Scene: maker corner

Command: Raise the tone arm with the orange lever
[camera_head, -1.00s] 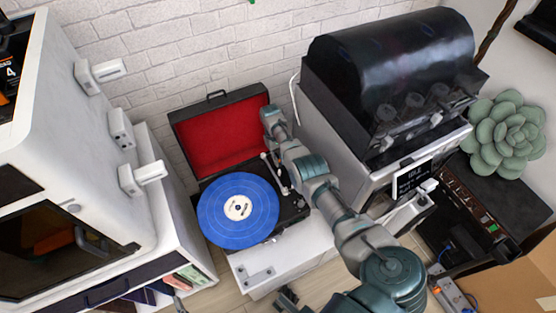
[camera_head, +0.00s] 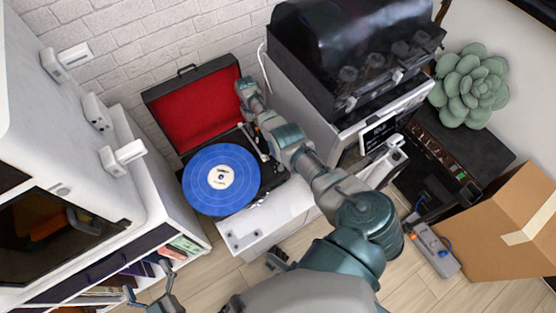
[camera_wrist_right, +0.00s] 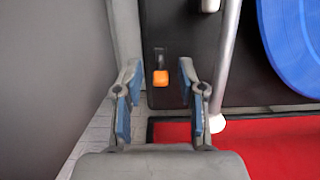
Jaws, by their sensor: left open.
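The open record player holds a blue record (camera_head: 221,180) with a pale label, and its red-lined lid (camera_head: 197,115) stands raised behind. The orange lever (camera_wrist_right: 160,77) shows in the right wrist view on the black deck. The silvery tone arm (camera_wrist_right: 226,70) runs just right of my right gripper there; part of it also shows in the head view (camera_head: 249,138). My right gripper (camera_wrist_right: 160,94) is open, with a blue-padded finger on each side of the lever and visible gaps to it. In the head view its fingers are hidden. My left gripper (camera_head: 148,286) is open and empty at the lower left.
A black-hooded machine (camera_head: 352,50) stands close to the right of the record player. A white cabinet (camera_head: 70,140) is at the left. A cardboard box (camera_head: 505,230) and a grey power strip (camera_head: 436,250) lie at the right.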

